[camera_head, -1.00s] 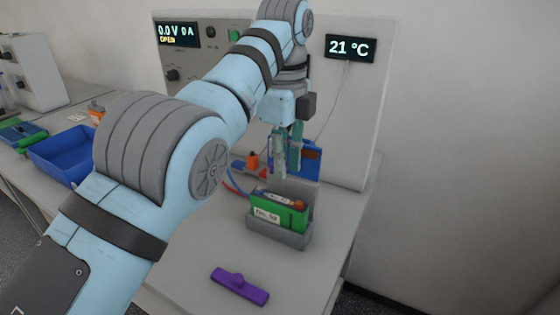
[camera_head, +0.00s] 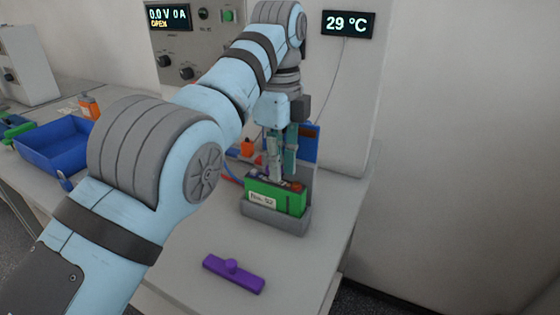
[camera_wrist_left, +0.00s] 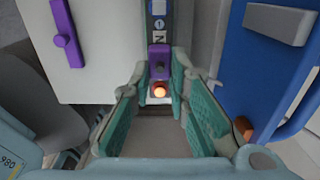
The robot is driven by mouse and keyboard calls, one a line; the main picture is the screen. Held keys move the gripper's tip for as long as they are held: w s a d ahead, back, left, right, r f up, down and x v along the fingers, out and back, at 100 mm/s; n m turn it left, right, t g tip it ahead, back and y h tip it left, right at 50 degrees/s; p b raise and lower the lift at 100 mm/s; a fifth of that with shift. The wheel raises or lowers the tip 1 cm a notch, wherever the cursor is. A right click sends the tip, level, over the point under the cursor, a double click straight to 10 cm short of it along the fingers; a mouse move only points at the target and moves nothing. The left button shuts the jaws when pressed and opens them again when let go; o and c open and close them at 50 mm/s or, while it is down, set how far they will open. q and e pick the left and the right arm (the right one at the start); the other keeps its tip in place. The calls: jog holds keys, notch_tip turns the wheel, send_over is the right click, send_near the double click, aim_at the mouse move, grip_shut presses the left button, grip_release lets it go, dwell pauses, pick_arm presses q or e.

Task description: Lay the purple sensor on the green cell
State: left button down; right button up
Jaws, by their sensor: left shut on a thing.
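The green cell (camera_head: 275,195) stands upright in a grey holder (camera_head: 272,219), its labelled face toward the head camera. Its dark top strip (camera_wrist_left: 159,20) shows in the left wrist view. My left gripper (camera_head: 281,176) points down at the cell's top, shut on a small purple sensor (camera_wrist_left: 160,57). The sensor is at the cell's top; fingers hide it in the head view, so I cannot see a gap or contact. A lit orange spot (camera_wrist_left: 160,93) shows close to the sensor. My right gripper is not in view.
A purple bar with a knob (camera_head: 233,273) lies on the bench in front of the holder. A blue tray (camera_head: 55,146) is at left. The temperature display (camera_head: 348,24) reads 29 °C, and the cycler display (camera_head: 169,18) reads OPEN. Bench around the bar is clear.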

pick_arm(q)
jog(key=shift+f+b, duration=0.65)
dwell(0.8)
jog(key=c, duration=1.5)
grip_release()
jog(key=shift+o, duration=0.2)
